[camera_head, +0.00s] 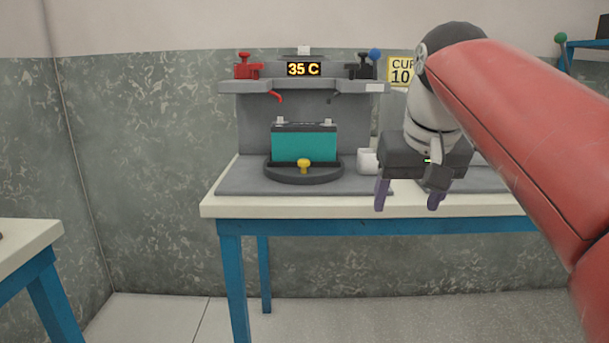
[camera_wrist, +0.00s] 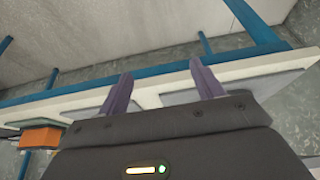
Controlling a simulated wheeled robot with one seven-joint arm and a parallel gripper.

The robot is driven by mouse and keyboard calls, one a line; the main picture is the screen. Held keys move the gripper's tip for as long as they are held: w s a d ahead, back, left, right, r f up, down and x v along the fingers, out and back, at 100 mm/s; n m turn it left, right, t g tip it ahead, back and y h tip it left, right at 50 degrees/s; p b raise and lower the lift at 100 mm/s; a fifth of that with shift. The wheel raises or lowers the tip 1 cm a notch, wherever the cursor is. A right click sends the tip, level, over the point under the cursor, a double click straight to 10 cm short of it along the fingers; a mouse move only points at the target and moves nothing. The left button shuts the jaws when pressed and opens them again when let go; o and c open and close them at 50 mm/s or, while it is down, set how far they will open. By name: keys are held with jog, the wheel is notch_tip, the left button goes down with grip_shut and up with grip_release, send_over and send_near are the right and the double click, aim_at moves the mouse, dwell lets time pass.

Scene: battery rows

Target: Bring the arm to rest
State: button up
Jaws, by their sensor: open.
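My gripper (camera_head: 410,198) hangs at the end of my red arm, right of centre in the head view, in front of the table's front edge. Its two purple fingers are apart with nothing between them. In the wrist view the open fingers (camera_wrist: 158,88) stand over the pale table edge. A teal and black battery (camera_head: 304,145) stands upright on a round dark holder (camera_head: 285,177) with a yellow knob, left of my gripper and apart from it.
The white table (camera_head: 290,207) has blue legs. A grey station (camera_head: 257,115) behind the battery carries a red clamp (camera_head: 246,68), a black clamp (camera_head: 362,70) and a display (camera_head: 303,69) reading 35 C. Another table (camera_head: 22,245) is at left. An orange block (camera_wrist: 40,136) shows in the wrist view.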

jog(key=s+f+p, duration=0.1)
jog(key=s+f, duration=0.6)
jog(key=f, duration=0.3)
jog(key=s+f+t+p, duration=0.1)
jog(key=s+f+p, duration=0.1)
jog(key=s+f, duration=0.6)
notch_tip(320, 180, down, 3)
jog(key=shift+r, duration=0.1)
